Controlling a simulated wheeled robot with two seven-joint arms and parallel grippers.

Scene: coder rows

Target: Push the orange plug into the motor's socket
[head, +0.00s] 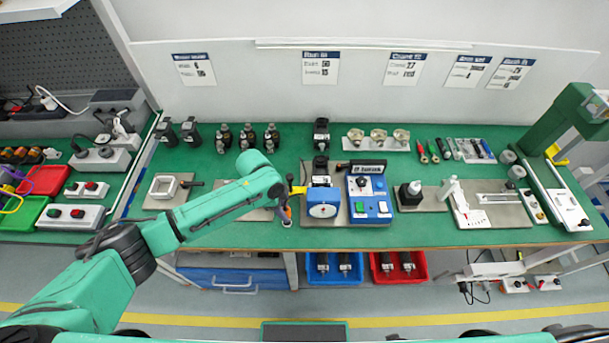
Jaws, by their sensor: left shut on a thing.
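The blue motor (322,200) with a pale round end face stands on a grey plate near the front of the green bench, left of a blue control box. My left gripper (287,207) is just left of the motor, at the end of the green arm. It is shut on a small orange piece, the orange plug (286,215), mostly hidden by the fingers. A small yellow part (298,190) shows between gripper and motor; I cannot tell whether it belongs to the motor. The socket is not clearly visible, and I cannot tell whether the plug touches it. My right gripper is not in view.
The blue control box (370,202) with buttons stands close right of the motor. A white square frame (165,187) lies at the left. Lamps (378,138) and black devices line the back. Blue (334,268) and red (398,267) bins sit below the front edge.

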